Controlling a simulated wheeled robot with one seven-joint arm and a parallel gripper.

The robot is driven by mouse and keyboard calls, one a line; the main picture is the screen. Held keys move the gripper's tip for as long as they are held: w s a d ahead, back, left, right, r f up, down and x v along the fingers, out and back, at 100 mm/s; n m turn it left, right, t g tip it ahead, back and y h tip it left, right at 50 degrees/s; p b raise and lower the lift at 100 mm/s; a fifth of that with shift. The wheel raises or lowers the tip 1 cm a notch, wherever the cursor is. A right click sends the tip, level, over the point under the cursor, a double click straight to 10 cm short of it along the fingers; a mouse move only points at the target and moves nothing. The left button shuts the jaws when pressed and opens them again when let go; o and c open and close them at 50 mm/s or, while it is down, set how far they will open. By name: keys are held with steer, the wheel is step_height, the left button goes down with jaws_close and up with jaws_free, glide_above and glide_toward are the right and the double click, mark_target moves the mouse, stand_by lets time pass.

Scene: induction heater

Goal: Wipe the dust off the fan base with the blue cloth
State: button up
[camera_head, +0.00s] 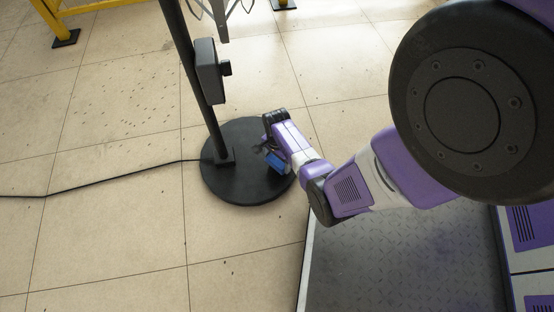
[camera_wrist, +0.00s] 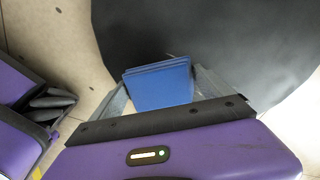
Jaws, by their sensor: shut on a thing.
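The fan base (camera_head: 240,185) is a round black disc on the floor, with a dark pole rising from it. Its dark surface fills much of the upper wrist view (camera_wrist: 235,35). My gripper (camera_head: 268,152) is over the right part of the base. It is shut on the folded blue cloth (camera_wrist: 158,85), which sits between the two grey fingers. The cloth also shows as a small blue patch in the head view (camera_head: 276,161). Whether the cloth touches the base is hard to tell. I cannot make out dust on the base.
The fan pole (camera_head: 190,70) carries a dark control box (camera_head: 209,72). A black cable (camera_head: 110,184) runs left across the tiled floor (camera_head: 110,245). Yellow frame legs (camera_head: 53,22) stand at the back. A grey metal platform (camera_head: 400,265) lies at the lower right.

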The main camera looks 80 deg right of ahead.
steer(key=shift+f+b, duration=0.75)
steer(key=shift+f, duration=0.25)
steer(key=shift+d, duration=0.1)
stand_by(0.3)
steer(key=shift+w+d+r, duration=0.1)
steer(key=shift+w+d, duration=0.25)
steer(key=shift+d, duration=0.4)
steer(key=shift+w+d, duration=0.3)
steer(key=shift+d, duration=0.4)
steer(key=shift+w+d, duration=0.25)
steer(key=shift+d, duration=0.35)
steer(key=shift+w+d, duration=0.25)
steer(key=shift+d, duration=0.35)
steer(key=shift+w+d, duration=0.25)
steer(key=shift+d, duration=0.35)
steer(key=shift+w+d, duration=0.35)
steer(key=shift+d, duration=0.5)
steer(key=shift+w+d, duration=0.35)
steer(key=shift+d, duration=0.5)
